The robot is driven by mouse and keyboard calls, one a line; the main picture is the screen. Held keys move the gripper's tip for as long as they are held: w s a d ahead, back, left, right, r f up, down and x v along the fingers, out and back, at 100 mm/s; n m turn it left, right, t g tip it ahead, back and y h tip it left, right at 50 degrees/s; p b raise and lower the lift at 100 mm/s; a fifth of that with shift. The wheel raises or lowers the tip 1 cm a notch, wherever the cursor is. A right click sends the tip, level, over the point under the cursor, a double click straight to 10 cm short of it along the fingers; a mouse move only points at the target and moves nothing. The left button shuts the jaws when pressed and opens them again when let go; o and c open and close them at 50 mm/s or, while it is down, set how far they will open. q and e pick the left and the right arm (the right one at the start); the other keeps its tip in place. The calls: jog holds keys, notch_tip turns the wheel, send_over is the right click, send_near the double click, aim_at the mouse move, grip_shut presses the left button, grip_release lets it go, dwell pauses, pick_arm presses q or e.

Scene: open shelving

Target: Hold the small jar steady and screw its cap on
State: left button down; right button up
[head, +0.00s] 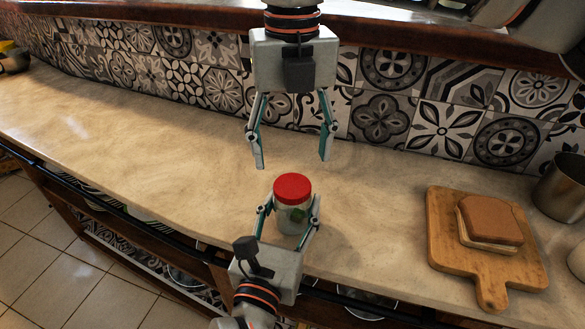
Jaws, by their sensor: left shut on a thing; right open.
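The small jar (291,215) stands upright on the counter near its front edge. It is clear, with something green inside. The red cap (292,188) sits on top of the jar; I cannot tell how tightly it is seated. My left gripper (288,219) comes from below and is shut on the jar, one finger on each side of its body. My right gripper (291,163) hangs above and behind the jar, pointing down. It is open and empty, its fingers wide apart and clear of the cap.
A wooden cutting board (447,250) with bread slices (490,220) lies to the right. A metal pot (562,187) stands at the right edge. A patterned tile wall (385,118) runs behind the counter (150,140), which is clear to the left of the jar.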

jog(key=shift+r, duration=2.75)
pick_arm(q)
jog(key=c, duration=1)
grip_release()
jog(key=shift+o, duration=0.2)
jog(key=shift+s, duration=0.1)
jog(key=v, duration=1.2)
